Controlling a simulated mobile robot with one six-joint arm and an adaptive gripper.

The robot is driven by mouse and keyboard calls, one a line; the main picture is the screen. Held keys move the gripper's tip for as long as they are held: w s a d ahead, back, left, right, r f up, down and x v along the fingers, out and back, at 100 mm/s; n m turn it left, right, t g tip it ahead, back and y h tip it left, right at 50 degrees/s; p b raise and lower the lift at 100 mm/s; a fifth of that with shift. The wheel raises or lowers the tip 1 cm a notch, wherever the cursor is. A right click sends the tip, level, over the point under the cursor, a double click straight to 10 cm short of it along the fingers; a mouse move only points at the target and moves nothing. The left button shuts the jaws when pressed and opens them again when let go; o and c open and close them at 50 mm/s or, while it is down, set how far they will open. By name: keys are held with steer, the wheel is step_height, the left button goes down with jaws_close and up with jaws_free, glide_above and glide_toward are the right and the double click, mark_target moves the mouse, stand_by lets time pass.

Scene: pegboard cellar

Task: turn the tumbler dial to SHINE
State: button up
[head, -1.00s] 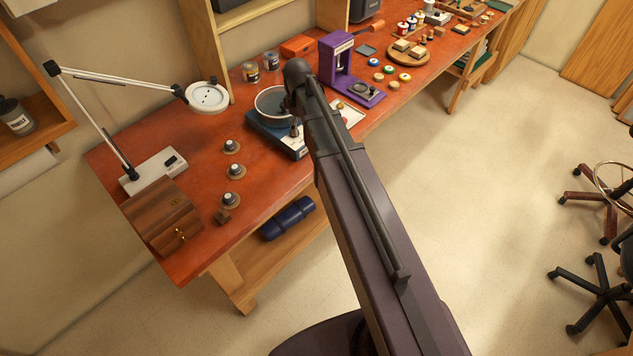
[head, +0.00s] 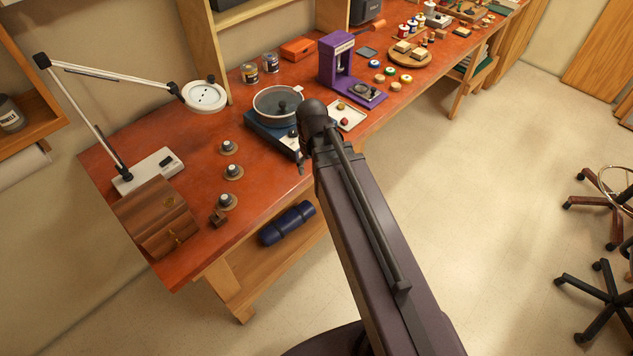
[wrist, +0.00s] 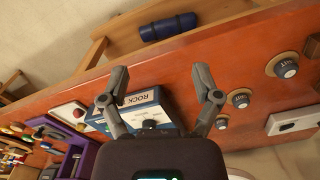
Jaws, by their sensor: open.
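The tumbler is a blue box (head: 262,131) with a round grey bowl (head: 259,104) on top, standing on the red bench. Its pale front panel is partly covered by my arm in the head view. In the wrist view the blue box (wrist: 171,113) lies between and beyond my fingers, with a white label (wrist: 142,97) reading ROCK. I cannot make out the dial's marks or where it points; SHINE is not readable. My gripper (wrist: 161,72) is open and empty, its two fingers spread apart. In the head view it is mostly hidden behind my arm, near the tumbler's front.
Several round knobs (head: 233,172) on discs sit left of the tumbler. A wooden box (head: 155,215) and white lamp base (head: 148,170) stand further left. A purple stand (head: 338,65) and a white tray (head: 349,117) are to the right. A blue roll (head: 287,223) lies below.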

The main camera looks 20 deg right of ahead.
steer(key=shift+s+f+m+b, duration=0.3)
steer(key=shift+s+m, duration=0.25)
steer(key=shift+s, duration=0.4)
steer(key=shift+s+f+m+b, duration=0.2)
steer(key=shift+s+f+m, duration=0.3)
steer(key=shift+s, duration=0.45)
steer(key=shift+r, duration=0.1)
